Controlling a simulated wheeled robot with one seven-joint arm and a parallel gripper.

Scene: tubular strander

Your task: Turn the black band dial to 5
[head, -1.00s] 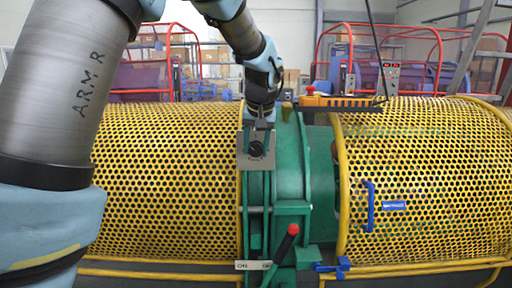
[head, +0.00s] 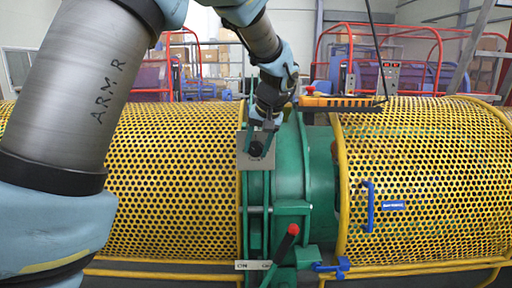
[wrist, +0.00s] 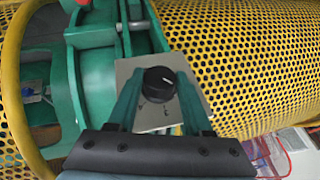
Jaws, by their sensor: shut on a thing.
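The black band dial (wrist: 158,84) is a round black knob with a short white mark on its face, pointing to the right in the wrist view. It sits on a grey square plate (wrist: 150,121), whose few visible marks are too small to read. In the head view my gripper (head: 260,137) comes down from the upper right.
Yellow perforated guards (head: 170,185) stand on both sides of the green frame (head: 290,180). An orange control box (head: 340,102) hangs just right of my wrist. Below are a red-tipped lever (head: 293,230) and a blue handle (head: 369,205).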

